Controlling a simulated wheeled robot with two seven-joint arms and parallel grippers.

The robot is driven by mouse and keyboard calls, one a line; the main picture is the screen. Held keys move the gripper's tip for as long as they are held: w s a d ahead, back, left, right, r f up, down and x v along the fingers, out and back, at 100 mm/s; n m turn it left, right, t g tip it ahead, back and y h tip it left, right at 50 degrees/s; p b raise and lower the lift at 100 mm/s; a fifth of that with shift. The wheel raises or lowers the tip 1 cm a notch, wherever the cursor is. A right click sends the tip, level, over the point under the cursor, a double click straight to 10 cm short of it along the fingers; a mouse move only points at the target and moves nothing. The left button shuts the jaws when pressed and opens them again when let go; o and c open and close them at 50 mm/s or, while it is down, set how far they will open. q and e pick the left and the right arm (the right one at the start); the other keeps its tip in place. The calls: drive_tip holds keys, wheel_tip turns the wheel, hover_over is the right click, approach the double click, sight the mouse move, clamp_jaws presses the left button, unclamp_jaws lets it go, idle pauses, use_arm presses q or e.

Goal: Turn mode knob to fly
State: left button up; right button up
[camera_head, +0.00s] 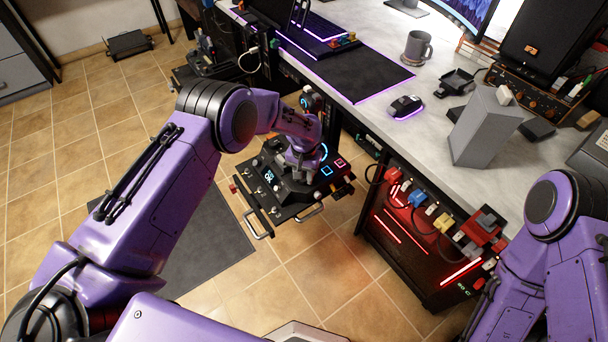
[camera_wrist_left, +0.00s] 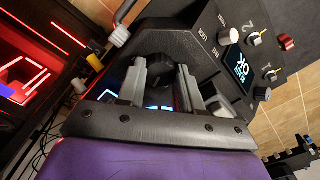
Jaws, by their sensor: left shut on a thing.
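The black control panel (camera_head: 290,207) stands beside the desk, with knobs, switches, a small lit screen (camera_head: 268,176) and glowing square buttons. My left gripper (camera_head: 304,170) is down at the panel's top. In the left wrist view its two grey fingers (camera_wrist_left: 162,88) are closed around a dark round knob (camera_wrist_left: 160,66), which they partly hide. The knob's pointer and any mode labels around it cannot be read.
The desk (camera_head: 375,100) holds a mug (camera_head: 417,48), a mouse (camera_head: 405,106) and a speaker (camera_head: 545,45). A red-lit computer case (camera_head: 400,235) stands right of the panel. Metal handles (camera_head: 257,224) stick out at the panel's front. The tiled floor (camera_head: 330,270) in front is clear.

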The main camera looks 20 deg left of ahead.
idle(0.3)
use_arm(q)
drive_tip(key=o, duration=1)
drive_tip(key=shift+o, duration=0.2)
wheel_tip(320, 180, up, 11)
drive_tip(key=shift+f, duration=0.2)
